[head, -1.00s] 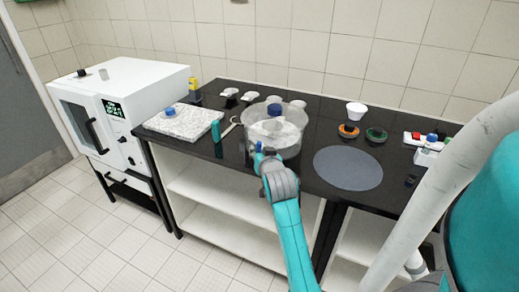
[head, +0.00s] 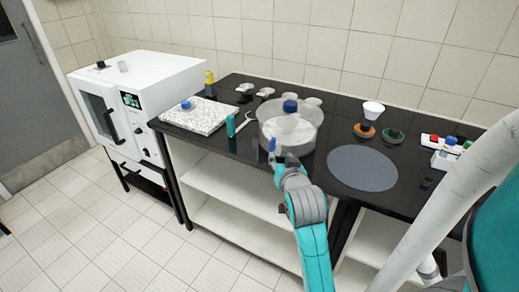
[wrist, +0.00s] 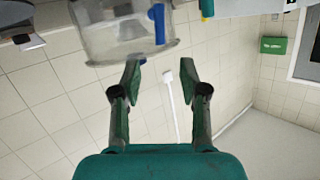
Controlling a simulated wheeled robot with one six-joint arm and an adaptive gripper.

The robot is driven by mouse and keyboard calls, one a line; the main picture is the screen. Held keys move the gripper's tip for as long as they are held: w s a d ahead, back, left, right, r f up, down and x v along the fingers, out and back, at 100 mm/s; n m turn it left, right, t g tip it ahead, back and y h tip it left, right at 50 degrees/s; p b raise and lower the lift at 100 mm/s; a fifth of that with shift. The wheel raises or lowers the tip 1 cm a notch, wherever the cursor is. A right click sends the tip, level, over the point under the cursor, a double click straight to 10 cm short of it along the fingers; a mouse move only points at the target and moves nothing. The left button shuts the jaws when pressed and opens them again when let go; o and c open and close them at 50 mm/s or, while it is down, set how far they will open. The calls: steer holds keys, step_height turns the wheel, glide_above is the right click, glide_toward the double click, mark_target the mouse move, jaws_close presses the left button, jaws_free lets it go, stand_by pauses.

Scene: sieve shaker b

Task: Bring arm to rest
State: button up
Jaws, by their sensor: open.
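My arm reaches up from the bottom of the head view, with my gripper (head: 275,155) at the front of the black bench top (head: 240,150). In the wrist view my gripper (wrist: 160,76) is open, with nothing between its two fingers. A clear round vessel (head: 307,138) with a blue-capped item (head: 290,107) inside stands just beyond the gripper. The vessel also shows at the top of the wrist view (wrist: 115,38), with a blue strip (wrist: 157,22) at its side. I cannot tell whether the gripper touches the vessel.
A grey disc (head: 362,169) lies right of the vessel. A speckled slab (head: 203,117) and a teal cylinder (head: 231,126) are on the left. A white oven (head: 150,75) stands beyond the bench's left end. Small dishes and a white cup (head: 373,109) are farther back.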

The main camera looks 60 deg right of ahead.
steer(key=s+a+f+n+t+y, duration=0.25)
steer(key=a+f, duration=0.45)
steer(key=a, duration=0.4)
steer(key=s+a+f+n+t+y, duration=0.1)
steer(key=s+a+f+n+y, duration=0.2)
steer(key=a+f, duration=0.6)
steer(key=s+a+r+n+t+y, duration=0.1)
steer(key=s+a+n+y, duration=0.5)
steer(key=s+a, duration=1)
steer(key=v, duration=0.2)
steer(key=shift+s, duration=0.45)
steer(key=shift+d+f+t, duration=0.1)
steer(key=shift+t, duration=0.15)
